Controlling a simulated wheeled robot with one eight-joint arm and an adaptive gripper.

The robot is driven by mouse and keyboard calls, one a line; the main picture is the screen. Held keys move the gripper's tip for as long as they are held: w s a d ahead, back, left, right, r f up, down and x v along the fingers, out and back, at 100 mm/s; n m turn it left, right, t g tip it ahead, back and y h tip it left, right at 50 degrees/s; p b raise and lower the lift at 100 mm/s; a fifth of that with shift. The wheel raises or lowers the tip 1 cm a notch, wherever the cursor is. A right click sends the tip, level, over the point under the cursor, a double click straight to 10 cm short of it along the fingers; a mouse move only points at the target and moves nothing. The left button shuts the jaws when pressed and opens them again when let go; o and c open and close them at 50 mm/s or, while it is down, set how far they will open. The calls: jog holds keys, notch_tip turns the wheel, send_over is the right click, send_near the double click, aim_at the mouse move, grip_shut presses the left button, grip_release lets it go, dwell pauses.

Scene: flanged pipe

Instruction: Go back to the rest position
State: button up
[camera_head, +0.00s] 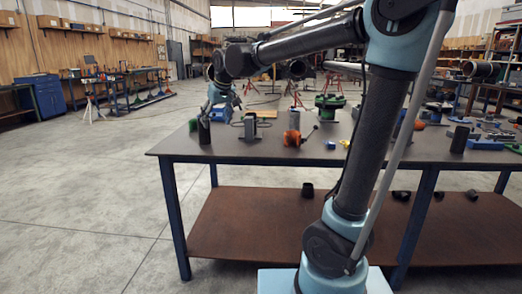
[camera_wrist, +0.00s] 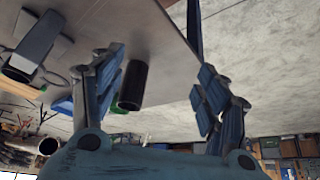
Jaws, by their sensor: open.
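My gripper (camera_head: 221,97) is at the far left end of the workbench in the head view, raised above the tabletop. In the wrist view my gripper (camera_wrist: 160,72) has its two blue fingers spread wide apart, with nothing clasped. A short dark upright cylinder (camera_head: 204,130) stands near the bench's left edge, below my gripper. It also shows in the wrist view (camera_wrist: 132,86), beside one finger and apart from the other. My arm reaches from the right and hides part of the bench.
The dark workbench (camera_head: 250,153) holds a grey bracket (camera_head: 251,128), an orange part (camera_head: 292,137), a green flanged part (camera_head: 329,104) and other items at right. Its brown lower shelf (camera_head: 245,215) carries several small dark pieces. The concrete floor at left is clear.

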jog(key=s+d+f+m+h, duration=0.1)
jog(key=s+d+f, duration=0.2)
jog(key=d, duration=0.5)
jog(key=s+d+f+m, duration=0.1)
jog(key=s+d+f, duration=0.25)
jog(key=d, duration=0.45)
jog(key=s+d+f+m+h, duration=0.1)
jog(key=s+d+f, duration=0.25)
jog(key=d, duration=0.35)
jog(key=s+d+f+m+g+h, duration=0.1)
jog(key=s+d+f+m, duration=0.3)
jog(key=s+d+f, duration=0.9)
jog(key=s+f+g, duration=0.1)
jog(key=s, duration=0.3)
jog(key=shift+s+d+f, duration=0.15)
jog(key=shift+f, duration=0.25)
jog(key=shift+w+f, duration=0.2)
jog(key=shift+w, duration=0.25)
